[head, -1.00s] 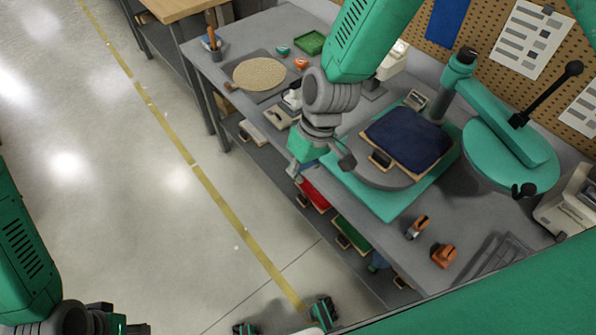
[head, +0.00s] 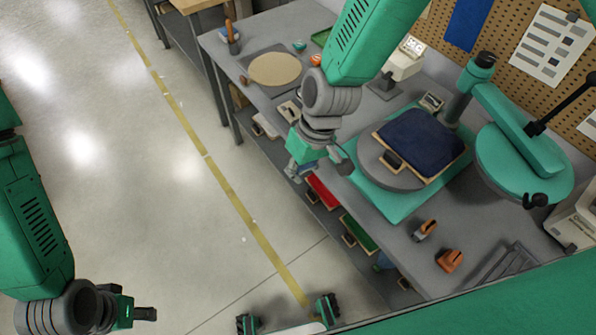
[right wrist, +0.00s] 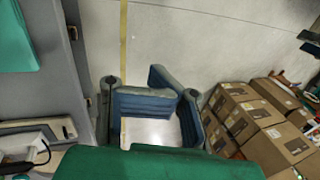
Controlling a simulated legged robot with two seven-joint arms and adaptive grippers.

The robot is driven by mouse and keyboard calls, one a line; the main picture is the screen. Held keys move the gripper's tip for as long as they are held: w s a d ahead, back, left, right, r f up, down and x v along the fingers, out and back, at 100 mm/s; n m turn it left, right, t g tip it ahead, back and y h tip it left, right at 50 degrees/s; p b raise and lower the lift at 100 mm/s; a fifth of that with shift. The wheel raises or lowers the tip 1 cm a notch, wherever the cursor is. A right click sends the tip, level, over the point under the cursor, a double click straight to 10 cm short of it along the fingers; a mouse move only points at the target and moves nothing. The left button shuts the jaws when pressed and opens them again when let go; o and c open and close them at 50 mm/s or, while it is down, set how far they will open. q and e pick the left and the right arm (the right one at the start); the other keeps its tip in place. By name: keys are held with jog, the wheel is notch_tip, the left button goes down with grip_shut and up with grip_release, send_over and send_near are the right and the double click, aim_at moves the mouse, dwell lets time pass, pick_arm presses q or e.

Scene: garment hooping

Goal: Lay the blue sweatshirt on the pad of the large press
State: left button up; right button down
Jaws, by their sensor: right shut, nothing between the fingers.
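The dark blue sweatshirt (head: 420,138) lies folded on a light wooden board with a grip at its near left edge. The board rests on the round grey pad (head: 372,168) of the green press, partly over its edge. My right gripper (head: 294,172) hangs beyond the table's front edge, left of the pad and apart from the sweatshirt.
The press's round green upper plate (head: 520,165) is swung aside, right of the pad. An orange tool (head: 450,260) sits on the near table. A shelf below holds red (head: 322,190) and green items. Cardboard boxes (right wrist: 250,115) stand on the floor at right.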

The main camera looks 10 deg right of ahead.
jog(key=shift+s+a+r, duration=0.15)
jog(key=shift+a+r, duration=0.05)
jog(key=shift+a, duration=0.85)
jog(key=shift+d, duration=0.2)
jog(key=c, duration=1.6)
grip_release()
jog(key=shift+o, duration=0.2)
jog(key=shift+a, duration=0.1)
notch_tip(320, 180, up, 7)
jog(key=p, duration=0.6)
